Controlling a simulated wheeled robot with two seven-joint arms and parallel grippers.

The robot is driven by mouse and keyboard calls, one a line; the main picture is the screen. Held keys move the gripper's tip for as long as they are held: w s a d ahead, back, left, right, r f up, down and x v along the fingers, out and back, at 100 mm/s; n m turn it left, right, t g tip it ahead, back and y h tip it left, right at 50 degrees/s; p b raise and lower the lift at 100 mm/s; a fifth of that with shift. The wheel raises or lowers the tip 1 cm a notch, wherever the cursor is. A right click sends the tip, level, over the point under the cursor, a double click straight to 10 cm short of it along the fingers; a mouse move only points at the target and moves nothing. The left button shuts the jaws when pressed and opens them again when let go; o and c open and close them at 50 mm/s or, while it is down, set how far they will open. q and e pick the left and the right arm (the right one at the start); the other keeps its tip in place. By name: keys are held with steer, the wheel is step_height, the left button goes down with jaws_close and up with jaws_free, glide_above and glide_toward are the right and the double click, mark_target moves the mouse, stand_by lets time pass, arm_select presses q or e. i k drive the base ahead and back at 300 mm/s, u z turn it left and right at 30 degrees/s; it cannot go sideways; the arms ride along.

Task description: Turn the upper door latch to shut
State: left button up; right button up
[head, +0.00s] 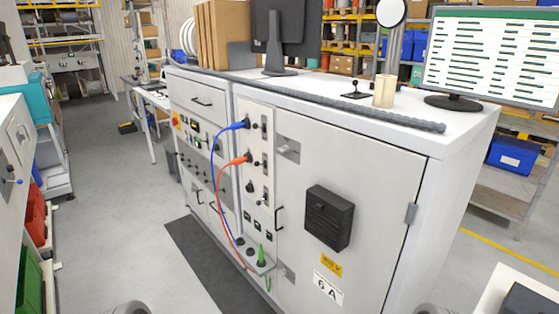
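A grey cabinet door (370,175) fills the right part of the cabinet front, and it looks closed. The upper door latch (288,149) is a small metal plate with a knob near the door's upper left corner. It is too small to tell which way it is turned. A similar lower latch (286,272) is near the door's lower left. A dark door handle (279,218) stands between them. Neither of my grippers is in view; only rounded grey parts, likely of my arms, show at the bottom edge.
Blue (220,160) and red (221,190) cables hang from the panel left of the door. A black vent box (329,217) sticks out from the door. The cabinet top holds a monitor (497,55) and a beige cup (384,90). The floor (120,225) at left is clear.

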mark_target(285, 149)
steer(key=u, duration=0.1)
steer(key=k, duration=0.1)
steer(key=z, duration=1.3)
steer(key=i, duration=0.75)
steer(key=u, duration=1.85)
